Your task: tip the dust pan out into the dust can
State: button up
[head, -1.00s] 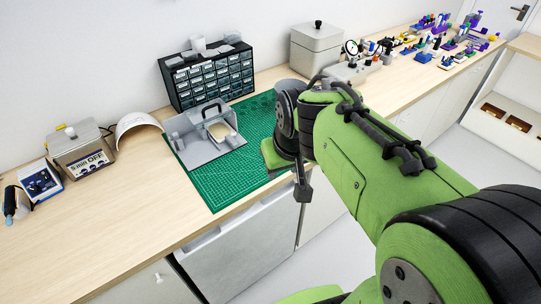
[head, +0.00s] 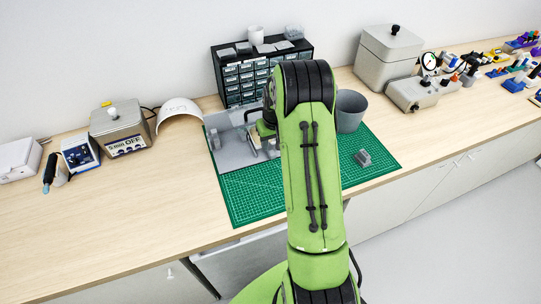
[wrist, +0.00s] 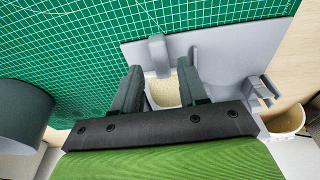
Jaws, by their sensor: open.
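The dust pan (wrist: 164,93), with a cream-coloured floor or contents, sits in a grey bench station (head: 232,153) on the green mat. In the wrist view a grey upright tab (wrist: 157,50) rises at the pan's far edge. My gripper (wrist: 160,68) is open above the pan, one finger on each side of it, and I cannot tell whether they touch it. In the head view my arm hides most of the gripper and pan. The dust can (head: 351,111), a grey round bin, stands right of my arm; its side also shows at left in the wrist view (wrist: 22,112).
A drawer cabinet (head: 240,80) stands behind the station. A small grey block (head: 363,158) lies on the mat (head: 255,200) at right. The front of the mat is clear.

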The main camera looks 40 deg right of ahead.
aim_at(272, 152)
jog(key=shift+w+f+b, duration=0.2)
jog(key=shift+f+b, duration=0.35)
jog(key=shift+f, duration=0.45)
jog(key=shift+w+f+b, duration=0.15)
jog(key=shift+f+b, duration=0.4)
jog(key=shift+f, duration=0.4)
jog(key=shift+d, duration=0.1)
grip_shut()
jog(key=shift+r, duration=0.3)
jog(key=shift+s+f, duration=0.1)
jog(key=shift+s, duration=0.45)
jog(key=shift+s+a+r+b, duration=0.1)
jog(key=shift+s+a+b, duration=0.6)
jog(key=shift+s, duration=1.3)
jog(key=shift+s+a+r+b, duration=0.1)
jog(key=shift+s+a+b, duration=0.55)
jog(key=shift+s, duration=1.4)
jog(key=shift+s+a+r+b, duration=0.1)
jog(key=shift+s+a+b, duration=0.3)
jog(key=shift+s+b, duration=1.1)
notch_tip(272, 152, up, 8)
jog(key=p, duration=0.7)
jog(key=shift+s, duration=0.45)
